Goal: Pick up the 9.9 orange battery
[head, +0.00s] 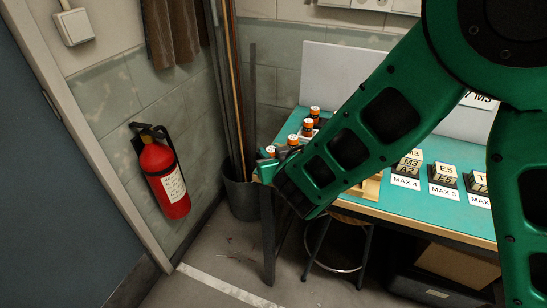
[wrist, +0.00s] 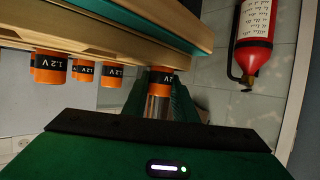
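Several orange batteries with dark bands stand in a row; in the head view one battery (head: 308,128) is at the left end of the bench. In the wrist view the side ones, such as this battery (wrist: 50,66), have bands that seem to read 1.2 V. Another orange battery (wrist: 161,78) lies between the green fingers of my gripper (wrist: 160,108). Its label is too small to read, and I see no 9.9 marking. In the head view my gripper (head: 275,156) is at the bench's left front corner, beside the nearest battery. Whether the fingers press on it is unclear.
The teal bench top (head: 375,210) carries dark blocks with white labels, such as the MAX 3 block (head: 444,178). A red fire extinguisher (head: 165,175) hangs on the left wall. A bin with long rods (head: 243,195) stands close left of the bench. A stool (head: 338,245) is below.

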